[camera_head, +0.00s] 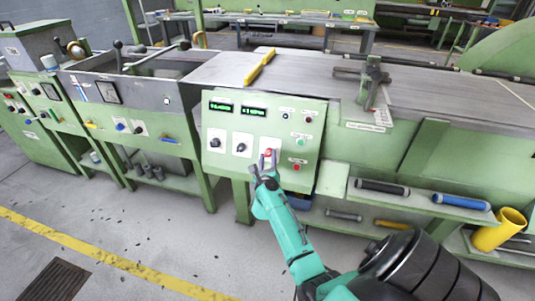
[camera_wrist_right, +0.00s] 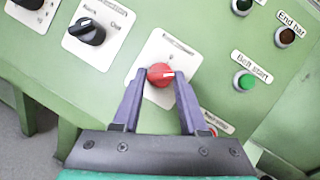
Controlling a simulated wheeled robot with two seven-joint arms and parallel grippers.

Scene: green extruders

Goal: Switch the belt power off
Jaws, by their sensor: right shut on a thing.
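The green control panel (camera_head: 228,165) stands upright on the front of the machine and carries displays, knobs and buttons. A red rotary knob (camera_wrist_right: 160,74) on a white plate sits between the fingertips of my right gripper (camera_wrist_right: 160,78). The red knob also shows in the head view (camera_head: 268,153). In the head view my right gripper (camera_head: 267,160) reaches up to the panel from below, its fingers closed on the knob's sides. The knob's label is too blurred to read. My left gripper is not in view.
Black knobs (camera_wrist_right: 88,31) on white plates sit left of the red knob. A green button (camera_wrist_right: 244,80) labelled "Belt start" is to the right. A partly hidden red button (camera_wrist_right: 212,131) lies below right. A shelf with rollers (camera_head: 381,187) and a yellow tube (camera_head: 497,231) are on the right.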

